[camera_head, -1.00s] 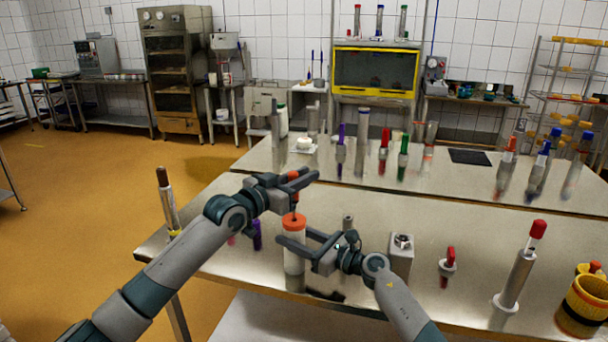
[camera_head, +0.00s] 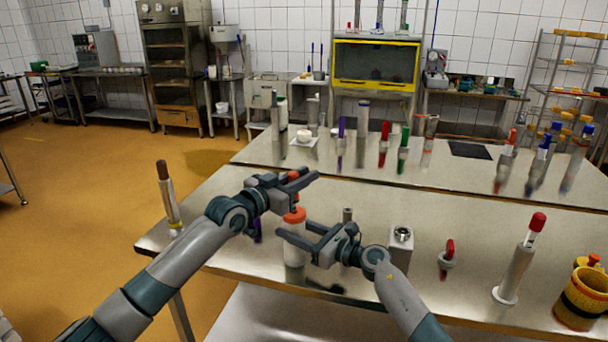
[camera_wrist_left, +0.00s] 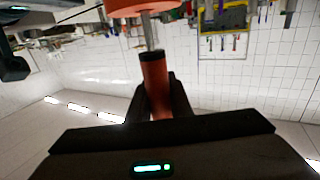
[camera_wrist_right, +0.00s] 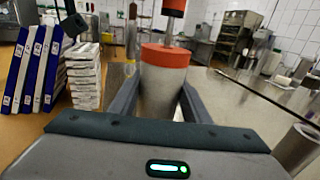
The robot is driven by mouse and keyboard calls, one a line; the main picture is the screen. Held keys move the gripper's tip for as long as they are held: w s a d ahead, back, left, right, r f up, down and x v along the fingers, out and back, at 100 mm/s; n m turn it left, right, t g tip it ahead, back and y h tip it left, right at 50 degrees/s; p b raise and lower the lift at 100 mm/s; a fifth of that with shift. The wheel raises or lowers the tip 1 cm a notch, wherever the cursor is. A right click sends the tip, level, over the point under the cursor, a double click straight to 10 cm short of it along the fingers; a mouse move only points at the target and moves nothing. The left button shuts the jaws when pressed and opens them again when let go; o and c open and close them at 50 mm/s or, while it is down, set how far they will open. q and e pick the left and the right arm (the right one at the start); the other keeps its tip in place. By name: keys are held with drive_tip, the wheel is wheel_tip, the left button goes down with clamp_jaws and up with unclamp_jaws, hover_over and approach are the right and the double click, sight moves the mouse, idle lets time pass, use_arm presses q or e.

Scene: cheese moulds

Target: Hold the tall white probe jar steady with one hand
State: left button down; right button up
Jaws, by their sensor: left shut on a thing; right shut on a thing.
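The tall white probe jar (camera_head: 293,250) with an orange lid (camera_head: 294,215) stands upright near the table's front left. My right gripper (camera_head: 294,239) is shut around its body below the lid. The right wrist view shows the jar (camera_wrist_right: 160,92) between both fingers. My left gripper (camera_head: 300,181) is above the lid, shut on the orange handle of a probe (camera_wrist_left: 155,80). The probe's thin metal shaft runs from the handle to the lid and also shows in the right wrist view (camera_wrist_right: 169,32). How deep the shaft sits inside the jar is hidden.
A grey metal box (camera_head: 400,248) stands right of my right gripper. A red-topped item (camera_head: 446,258), a tall red-capped tube (camera_head: 518,265) and a yellow-black container (camera_head: 583,300) are further right. Several tubes stand on the back table. A brown-topped tube (camera_head: 168,195) is at the left corner.

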use_arm(q)
drive_tip(key=shift+f, duration=1.75)
drive_tip(key=c, duration=1.5)
unclamp_jaws()
drive_tip(key=shift+c, duration=0.2)
drive_tip(key=shift+a, duration=0.1)
drive_tip(key=v, duration=1.2)
use_arm(e)
drive_tip(key=o, duration=1.2)
